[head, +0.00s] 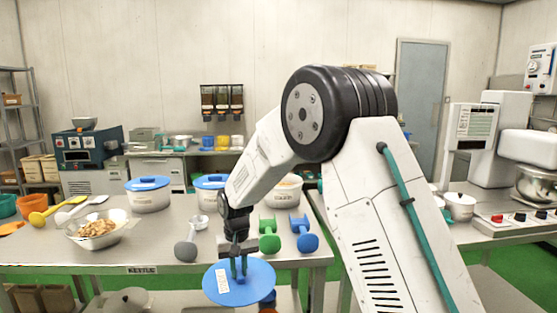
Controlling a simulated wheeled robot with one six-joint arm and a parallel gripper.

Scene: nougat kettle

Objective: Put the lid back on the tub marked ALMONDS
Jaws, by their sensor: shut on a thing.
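My gripper (239,264) is shut on the upright handle of a round blue lid (215,286). The lid hangs tilted in front of the table's front edge, with a pale label on its face too small to read. A white tub (285,192) without a lid stands on the table behind my arm, its left part hidden. It has a label that I cannot read for sure. Two other white tubs, one at left (149,199) and one in the middle (207,196), wear blue lids. The middle one is partly hidden by my arm.
Bare tabletop lies between the tray and the grey scoop. A mixer (530,160) stands at right.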

